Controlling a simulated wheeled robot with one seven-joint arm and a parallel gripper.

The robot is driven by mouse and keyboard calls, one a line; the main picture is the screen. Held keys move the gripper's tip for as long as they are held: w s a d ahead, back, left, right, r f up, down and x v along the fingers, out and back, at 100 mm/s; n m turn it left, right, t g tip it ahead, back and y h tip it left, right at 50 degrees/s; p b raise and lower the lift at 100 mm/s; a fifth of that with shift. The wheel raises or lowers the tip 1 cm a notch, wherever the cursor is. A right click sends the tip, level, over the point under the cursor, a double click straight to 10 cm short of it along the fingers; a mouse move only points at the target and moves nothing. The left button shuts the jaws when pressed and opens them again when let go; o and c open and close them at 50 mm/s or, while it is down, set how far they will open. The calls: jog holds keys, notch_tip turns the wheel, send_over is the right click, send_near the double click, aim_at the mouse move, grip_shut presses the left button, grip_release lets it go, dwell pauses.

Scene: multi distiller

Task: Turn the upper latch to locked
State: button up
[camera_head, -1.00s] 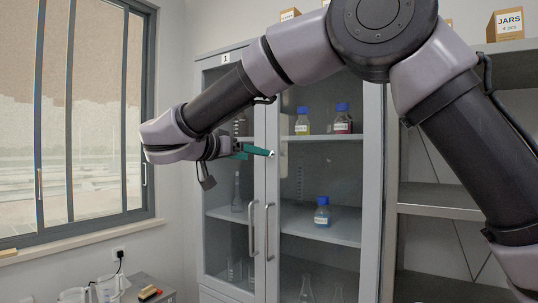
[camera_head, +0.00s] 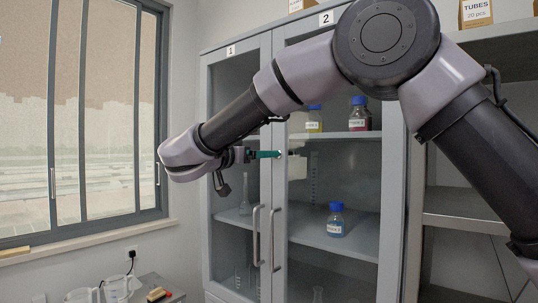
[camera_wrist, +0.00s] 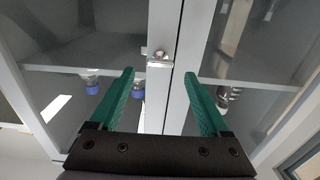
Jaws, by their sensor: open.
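The upper latch (camera_wrist: 158,56) is a small metal piece with a round knob at the seam between two cabinet doors, in the wrist view. My gripper (camera_wrist: 159,74) has two green fingers, spread apart and empty, with the latch between and just beyond their tips in the picture. Contact cannot be told. In the head view my gripper (camera_head: 270,154) points at the door seam above the handles, and the fingers overlap each other. A small pale spot by the tips may be the latch; its turn position is unclear there.
The grey glass-door cabinet (camera_head: 394,210) holds several bottles, including a blue one (camera_head: 336,222). Two vertical door handles (camera_head: 256,236) stand out below my gripper. A window (camera_head: 105,110) is at left. Beakers (camera_head: 118,288) stand on a low surface at lower left.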

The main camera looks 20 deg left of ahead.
aim_at(281, 154)
jog(key=x, duration=0.3)
jog(key=shift+w+d, duration=0.15)
jog(key=shift+w, duration=0.15)
grip_shut()
